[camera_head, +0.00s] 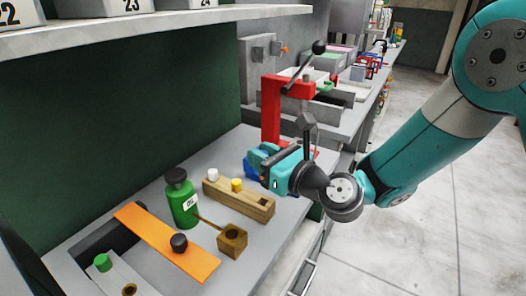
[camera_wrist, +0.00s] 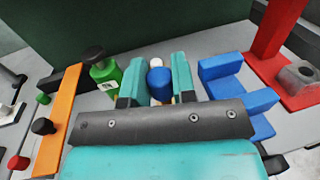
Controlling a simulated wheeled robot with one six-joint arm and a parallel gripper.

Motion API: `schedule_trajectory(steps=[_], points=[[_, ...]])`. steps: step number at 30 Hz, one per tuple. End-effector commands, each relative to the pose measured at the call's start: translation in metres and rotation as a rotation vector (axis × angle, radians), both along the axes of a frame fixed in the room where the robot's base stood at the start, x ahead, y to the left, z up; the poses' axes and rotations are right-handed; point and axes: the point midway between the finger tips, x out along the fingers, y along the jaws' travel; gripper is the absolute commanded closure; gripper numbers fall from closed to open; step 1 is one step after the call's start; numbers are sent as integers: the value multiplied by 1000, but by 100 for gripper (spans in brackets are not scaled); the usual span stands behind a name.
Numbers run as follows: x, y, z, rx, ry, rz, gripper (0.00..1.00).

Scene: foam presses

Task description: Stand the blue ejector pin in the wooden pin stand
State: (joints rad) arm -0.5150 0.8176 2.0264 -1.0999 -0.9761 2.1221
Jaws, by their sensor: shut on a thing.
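My gripper (camera_wrist: 160,85) is shut on the blue ejector pin (camera_wrist: 158,76), whose rounded blue top shows between the two teal fingers in the wrist view. The pin's lower part is hidden there. In the head view my gripper (camera_head: 262,163) is just beyond the right end of the wooden pin stand. The wooden pin stand (camera_head: 255,205) is a long block on the bench, with a white pin (camera_head: 213,174) and a yellow pin (camera_head: 236,185) standing in it. Its right part shows a dark hole. In the wrist view the stand is mostly hidden by my gripper.
A green oil bottle (camera_head: 183,205) stands left of the stand. A small wooden block with a hole (camera_head: 232,241) and an orange bar (camera_head: 165,240) lie nearer. A red press (camera_head: 270,110) stands behind my gripper. A blue U-shaped block (camera_wrist: 228,68) lies right of my fingers.

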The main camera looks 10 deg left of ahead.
Motion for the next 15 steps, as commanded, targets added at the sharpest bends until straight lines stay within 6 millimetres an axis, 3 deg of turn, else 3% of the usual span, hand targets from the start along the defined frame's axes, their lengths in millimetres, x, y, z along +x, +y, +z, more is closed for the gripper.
schedule_trajectory(steps=[7, 15], points=[[0, -2, 2, -2, 1, -2, 100], [1, -1, -24, -1, 1, -2, 100]])
